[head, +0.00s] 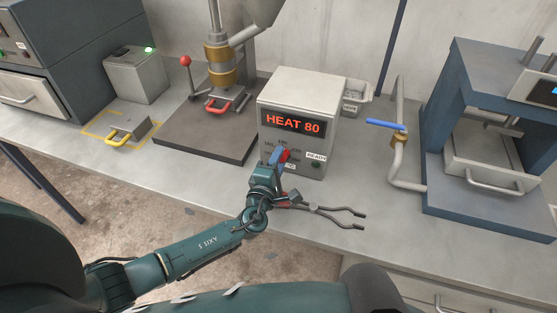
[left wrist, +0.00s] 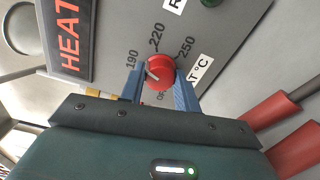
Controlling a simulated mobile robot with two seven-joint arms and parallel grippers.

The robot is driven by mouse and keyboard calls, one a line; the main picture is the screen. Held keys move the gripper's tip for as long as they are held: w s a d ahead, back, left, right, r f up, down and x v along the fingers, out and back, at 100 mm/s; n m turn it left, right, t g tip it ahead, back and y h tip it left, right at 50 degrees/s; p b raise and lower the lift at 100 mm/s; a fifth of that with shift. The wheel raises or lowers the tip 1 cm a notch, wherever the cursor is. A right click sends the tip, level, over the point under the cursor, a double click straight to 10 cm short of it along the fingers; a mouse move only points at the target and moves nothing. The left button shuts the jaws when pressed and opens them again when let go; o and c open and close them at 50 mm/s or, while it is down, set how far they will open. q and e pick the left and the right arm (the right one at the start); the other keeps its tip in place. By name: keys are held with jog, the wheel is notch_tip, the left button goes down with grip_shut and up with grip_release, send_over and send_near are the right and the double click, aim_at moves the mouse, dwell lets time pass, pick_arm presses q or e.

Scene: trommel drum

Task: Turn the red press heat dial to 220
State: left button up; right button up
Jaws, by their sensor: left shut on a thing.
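The red heat dial (left wrist: 160,70) is on the front of a grey control box (head: 300,90), whose display (head: 292,122) reads HEAT 80 in red. In the left wrist view, printed marks 190, 220 and 250 ring the dial. A pale mark on the dial shows at its left, lower side, away from 220. My left gripper (left wrist: 160,85) has its blue fingers on both sides of the dial and is shut on it. In the head view my left gripper (head: 279,156) hides much of the dial. My right gripper is out of view.
Tongs (head: 325,211) lie on the bench just in front of the box, close to my left wrist. A blue-handled valve pipe (head: 398,150) and a blue press (head: 440,170) stand to the right. A drill-like press stands on a dark plate (head: 205,140) to the left.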

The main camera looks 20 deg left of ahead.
pick_arm(q)
jog(key=m, duration=0.5)
dwell(0.6)
jog(key=o, duration=1)
